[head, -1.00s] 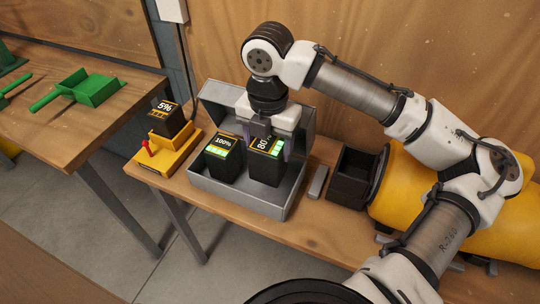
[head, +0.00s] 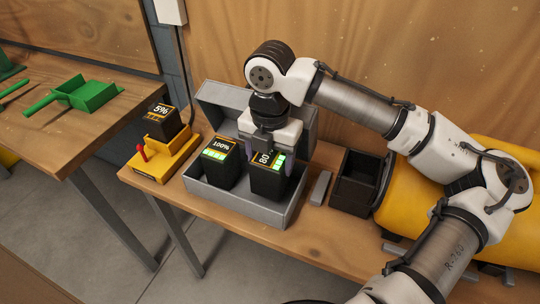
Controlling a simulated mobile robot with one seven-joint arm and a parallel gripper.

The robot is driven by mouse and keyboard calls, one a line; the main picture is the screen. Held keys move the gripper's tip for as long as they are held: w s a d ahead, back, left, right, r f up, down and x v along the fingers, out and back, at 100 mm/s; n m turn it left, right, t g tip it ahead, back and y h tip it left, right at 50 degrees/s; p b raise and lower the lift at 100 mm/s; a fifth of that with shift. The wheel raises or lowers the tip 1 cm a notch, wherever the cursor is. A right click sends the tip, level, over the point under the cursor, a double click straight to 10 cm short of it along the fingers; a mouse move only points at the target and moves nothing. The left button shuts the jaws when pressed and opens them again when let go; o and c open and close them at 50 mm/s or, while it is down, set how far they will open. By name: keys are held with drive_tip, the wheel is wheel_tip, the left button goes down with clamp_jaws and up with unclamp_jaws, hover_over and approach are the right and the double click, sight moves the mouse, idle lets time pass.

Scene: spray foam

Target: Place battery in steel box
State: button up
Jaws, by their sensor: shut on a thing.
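The open steel box (head: 240,210) stands on the wooden bench with its lid raised at the back. One black battery marked 100% (head: 214,167) is in its left part. A second black battery, its label partly hidden and starting with 80 (head: 268,183), is in the right part of the box. My gripper (head: 268,152) points down over this right battery and is shut on its upper part. Whether the battery touches the box floor cannot be told. A third battery marked 5% (head: 161,120) sits in a yellow charger (head: 160,165) with a red lever, left of the box.
A small grey block (head: 321,187) and a dark open bin (head: 356,180) stand right of the box. A yellow cylinder (head: 420,225) lies at the right. A green dustpan (head: 82,93) lies on the left table. A gap separates the tables.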

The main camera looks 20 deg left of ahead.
drive_tip(key=shift+s+f, duration=0.1)
drive_tip(key=shift+f, duration=0.1)
drive_tip(key=o, duration=1.2)
drive_tip(key=shift+s+f, duration=0.1)
wheel_tip(320, 180, up, 13)
drive_tip(key=shift+r+b, duration=0.2)
drive_tip(key=shift+b, duration=0.25)
